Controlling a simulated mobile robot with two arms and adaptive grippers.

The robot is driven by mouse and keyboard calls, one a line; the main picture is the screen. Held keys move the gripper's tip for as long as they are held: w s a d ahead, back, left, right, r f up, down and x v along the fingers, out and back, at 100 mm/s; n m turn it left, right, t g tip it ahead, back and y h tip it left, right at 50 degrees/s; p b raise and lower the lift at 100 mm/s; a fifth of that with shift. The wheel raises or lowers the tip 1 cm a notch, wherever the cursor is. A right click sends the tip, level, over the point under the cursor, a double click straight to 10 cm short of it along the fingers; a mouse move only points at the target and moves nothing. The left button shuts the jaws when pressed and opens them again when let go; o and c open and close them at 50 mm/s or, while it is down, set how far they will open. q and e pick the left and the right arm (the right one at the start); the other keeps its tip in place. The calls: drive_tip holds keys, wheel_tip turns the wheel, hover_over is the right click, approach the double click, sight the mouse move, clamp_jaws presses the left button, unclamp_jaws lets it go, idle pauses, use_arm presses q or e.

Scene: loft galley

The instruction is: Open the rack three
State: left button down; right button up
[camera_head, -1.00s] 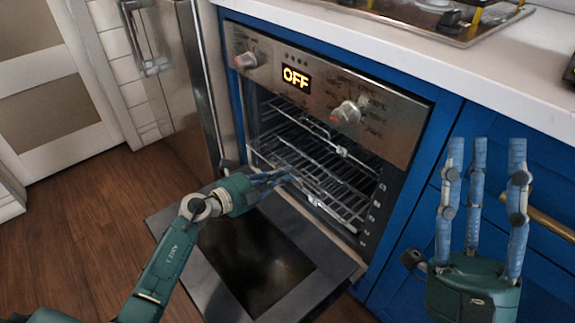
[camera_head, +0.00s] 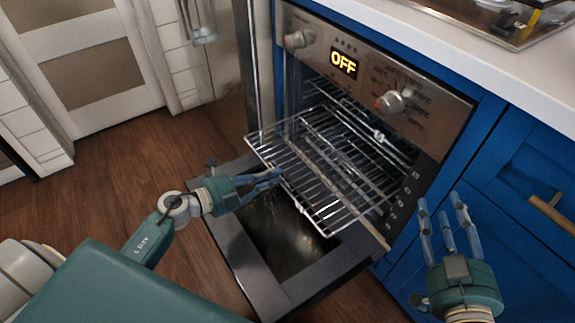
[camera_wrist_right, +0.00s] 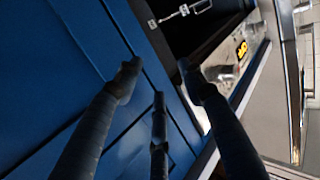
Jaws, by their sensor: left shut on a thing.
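The oven (camera_head: 395,110) stands with its door (camera_head: 250,262) folded down open. A wire rack (camera_head: 310,155) sticks well out of the oven, over the open door. My left gripper (camera_head: 272,178) is shut on the front edge of this rack, near its middle. Other racks or rails inside the oven show only partly behind it. My right gripper (camera_head: 445,215) is open and empty in front of the blue cabinet, to the right of the oven. Its fingers also show spread apart in the right wrist view (camera_wrist_right: 155,85).
A blue cabinet (camera_head: 515,190) with a brass handle (camera_head: 550,213) is right of the oven. A white counter (camera_head: 470,55) with a hob lies above. A steel fridge (camera_head: 225,75) stands left of the oven. The wooden floor (camera_head: 120,180) at left is clear.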

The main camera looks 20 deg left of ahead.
use_arm(q)
drive_tip(key=shift+f+v, duration=0.15)
drive_tip(key=shift+v, duration=0.7)
drive_tip(key=shift+f+v, duration=0.2)
drive_tip(key=shift+v, duration=0.7)
use_arm(e)
drive_tip(key=shift+s+d+f+g, duration=0.15)
drive_tip(key=shift+f+g, duration=0.15)
drive_tip(key=shift+f, duration=0.3)
drive_tip(key=shift+s+d+f+g, duration=0.15)
drive_tip(key=shift+f+g, duration=0.15)
drive_tip(key=shift+f, duration=0.3)
use_arm(q)
drive_tip(key=c, duration=2.1)
unclamp_jaws()
drive_tip(key=shift+s+a, duration=0.1)
drive_tip(key=shift+s, duration=0.05)
use_arm(e)
drive_tip(key=shift+a, duration=0.1)
use_arm(q)
drive_tip(key=v, duration=1.1)
drive_tip(key=shift+s+a, duration=0.15)
drive_tip(key=shift+s, duration=0.15)
